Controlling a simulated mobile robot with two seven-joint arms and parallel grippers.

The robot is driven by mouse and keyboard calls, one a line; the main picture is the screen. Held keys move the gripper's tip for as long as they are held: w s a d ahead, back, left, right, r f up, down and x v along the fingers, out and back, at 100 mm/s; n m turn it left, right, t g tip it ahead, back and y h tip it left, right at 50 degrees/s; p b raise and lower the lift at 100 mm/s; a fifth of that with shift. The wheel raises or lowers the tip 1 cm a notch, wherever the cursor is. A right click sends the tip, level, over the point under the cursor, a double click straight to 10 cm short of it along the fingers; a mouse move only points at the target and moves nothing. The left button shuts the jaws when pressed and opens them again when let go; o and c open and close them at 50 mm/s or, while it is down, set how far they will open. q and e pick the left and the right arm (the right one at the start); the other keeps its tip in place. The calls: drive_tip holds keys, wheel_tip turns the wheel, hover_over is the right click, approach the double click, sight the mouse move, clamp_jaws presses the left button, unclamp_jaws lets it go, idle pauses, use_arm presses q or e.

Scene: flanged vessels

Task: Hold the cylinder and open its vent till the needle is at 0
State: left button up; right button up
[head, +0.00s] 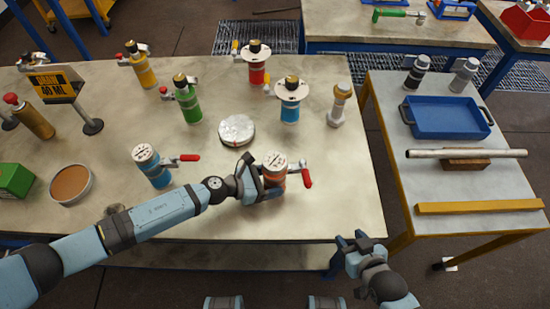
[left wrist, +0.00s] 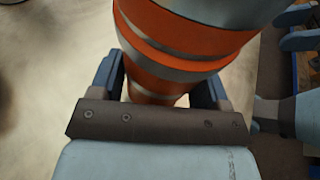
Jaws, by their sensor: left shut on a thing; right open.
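An orange cylinder (head: 274,173) with a pale banded body stands near the front right of the bench. A round gauge (head: 275,160) tops it, too small to read the needle. A red vent lever (head: 307,178) sticks out on its right side and slants down. My left gripper (head: 262,184) is shut around the cylinder's body from the left; in the left wrist view the orange and silver body (left wrist: 185,50) sits between the fingers. My right gripper (head: 356,240) is open and empty, off the bench's front edge, below and right of the lever.
A blue cylinder (head: 152,166) with a gauge and red lever stands to the left. A silver round lid (head: 237,130) lies behind. Several other vessels stand farther back. A side table (head: 460,185) at the right holds a blue tray (head: 446,118) and bars.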

use_arm(q)
drive_tip(key=o, duration=0.9)
drive_tip(key=v, duration=1.2)
drive_tip(key=shift+r, duration=0.1)
wheel_tip(320, 180, up, 6)
drive_tip(key=s+d+n+t+y+p, duration=0.15)
drive_tip(key=n+t, duration=0.25)
drive_tip(key=n, duration=0.9)
drive_tip(key=s+n+t+y+p, duration=0.15)
drive_tip(key=n+t, duration=0.25)
drive_tip(key=n, duration=0.8)
drive_tip(key=s+a+f+n+y+p, duration=0.1)
drive_tip(key=s+a+n+y, duration=0.1)
drive_tip(key=n, duration=0.5)
drive_tip(key=s+a+f+n+g+y+p, duration=0.1)
drive_tip(key=s+a+f+n+y, duration=0.1)
drive_tip(key=n, duration=0.5)
drive_tip(key=s+a+f+n+g+y, duration=0.1)
drive_tip(key=s+a+f+n+y, duration=0.1)
drive_tip(key=s+a+n, duration=0.3)
drive_tip(key=shift+s+a+n+y+p, duration=0.1)
drive_tip(key=shift+s+n+y+p, duration=0.15)
drive_tip(key=shift+n+y, duration=0.35)
drive_tip(key=shift+s+a+n+y+p, duration=0.15)
drive_tip(key=shift+s+n+y, duration=0.15)
drive_tip(key=shift+n, duration=0.6)
